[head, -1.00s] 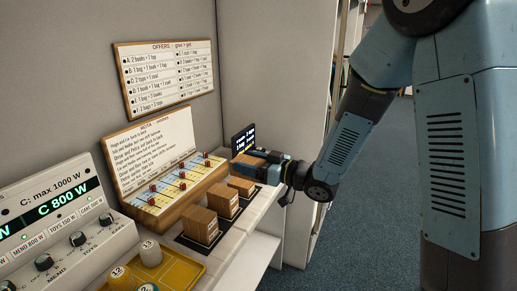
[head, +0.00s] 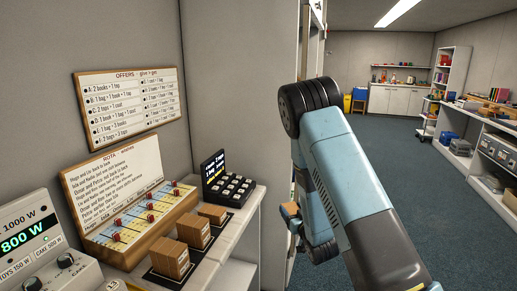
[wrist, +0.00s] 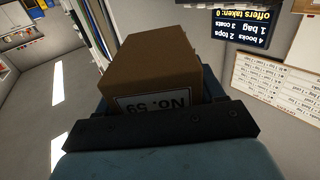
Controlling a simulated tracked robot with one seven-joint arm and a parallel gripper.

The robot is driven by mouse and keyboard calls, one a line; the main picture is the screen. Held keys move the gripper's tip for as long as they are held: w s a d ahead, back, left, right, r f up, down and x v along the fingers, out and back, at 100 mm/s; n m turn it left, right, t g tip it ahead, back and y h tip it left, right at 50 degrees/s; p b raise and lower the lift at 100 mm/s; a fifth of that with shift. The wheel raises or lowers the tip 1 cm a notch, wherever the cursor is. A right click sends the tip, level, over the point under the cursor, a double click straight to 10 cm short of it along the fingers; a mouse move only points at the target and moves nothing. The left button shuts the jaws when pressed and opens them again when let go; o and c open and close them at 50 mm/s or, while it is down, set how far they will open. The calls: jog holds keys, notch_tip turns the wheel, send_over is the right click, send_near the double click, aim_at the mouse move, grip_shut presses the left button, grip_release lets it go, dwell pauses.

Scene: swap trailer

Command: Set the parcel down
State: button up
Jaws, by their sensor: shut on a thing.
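The parcel (wrist: 152,58) is a brown box with a white label reading "No. 59" in the wrist view. My gripper (wrist: 155,88) is shut on it, with the box standing out beyond the dark jaw base. In the head view a small brown part of the parcel (head: 289,212) shows at the left of my arm, beyond the right side of the shelf. My arm hides most of the gripper there. The parcel is held up in the air; nothing is seen under it.
Three brown boxes (head: 168,257) stand on dark mats on the white shelf (head: 235,235). A black keypad (head: 226,180) and a rota board (head: 125,205) stand behind them. Open carpet (head: 420,190) lies to the right, with a long shelf unit (head: 480,165) along the far right.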

jog(key=d+f+m+h, duration=0.3)
jog(key=d+f+h, duration=0.2)
jog(key=d, duration=0.6)
jog(key=shift+f+m+t, duration=0.3)
jog(key=shift+f+t, duration=0.1)
jog(key=shift+f, duration=0.15)
jog(key=shift+w, duration=0.1)
